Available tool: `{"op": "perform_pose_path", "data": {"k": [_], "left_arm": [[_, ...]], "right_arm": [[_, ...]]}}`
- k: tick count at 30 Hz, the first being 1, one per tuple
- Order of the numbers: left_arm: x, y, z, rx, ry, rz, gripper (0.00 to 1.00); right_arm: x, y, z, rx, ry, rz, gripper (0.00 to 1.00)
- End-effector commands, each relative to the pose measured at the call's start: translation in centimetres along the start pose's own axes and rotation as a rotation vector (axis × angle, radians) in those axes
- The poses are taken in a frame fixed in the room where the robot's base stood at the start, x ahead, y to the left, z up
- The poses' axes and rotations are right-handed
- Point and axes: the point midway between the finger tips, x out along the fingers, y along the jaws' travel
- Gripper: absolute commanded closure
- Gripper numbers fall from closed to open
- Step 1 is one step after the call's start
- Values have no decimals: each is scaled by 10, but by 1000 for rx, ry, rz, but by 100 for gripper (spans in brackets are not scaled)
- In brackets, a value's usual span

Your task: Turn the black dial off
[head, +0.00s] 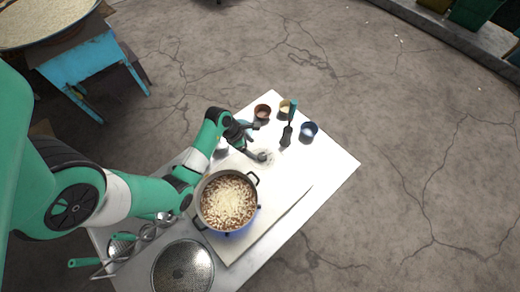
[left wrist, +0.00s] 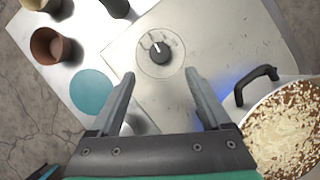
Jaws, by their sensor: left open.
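The black dial (left wrist: 160,52) shows in the left wrist view, set in a round clear ring on the pale cooktop (left wrist: 215,42). A white mark on it points up and slightly left in the picture. My left gripper (left wrist: 160,76) is open and empty, its two fingers spread on either side of the space just below the dial in the picture. It does not appear to touch the dial. In the head view my left gripper (head: 262,142) reaches over the cooktop behind the pot. The dial is hard to make out there. My right gripper is not visible.
A pot of food (head: 228,201) stands on the cooktop beside the gripper; its black handle (left wrist: 256,84) is close to one finger. Blue glow (left wrist: 236,88) shows at the burner.

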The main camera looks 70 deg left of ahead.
Motion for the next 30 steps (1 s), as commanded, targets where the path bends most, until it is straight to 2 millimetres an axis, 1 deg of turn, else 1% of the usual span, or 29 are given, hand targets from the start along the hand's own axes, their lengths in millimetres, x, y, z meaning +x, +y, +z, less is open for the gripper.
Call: {"op": "perform_pose_path", "data": {"k": [1,3,6,10,12,15,22,23,24,26,30], "left_arm": [[15,-1,-2,1,1,-3,19],[32,-1,-2,1,1,-4,19],[55,0,-1,1,0,-2,19],[77,-1,0,1,-1,-1,19],[84,0,0,1,-2,0,19],[89,0,1,1,-2,0,19],[89,0,1,0,-3,1,19],[89,0,1,0,-3,1,21],[89,0,1,0,-3,1,28],[89,0,1,0,-3,1,39],[89,0,1,0,-3,1,64]], "right_arm": [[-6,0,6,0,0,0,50],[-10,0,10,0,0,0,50],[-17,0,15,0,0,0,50],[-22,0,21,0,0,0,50],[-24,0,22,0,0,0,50],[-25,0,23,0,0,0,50],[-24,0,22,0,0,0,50],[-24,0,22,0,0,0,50],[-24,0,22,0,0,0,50],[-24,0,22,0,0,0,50],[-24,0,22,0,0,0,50]]}}
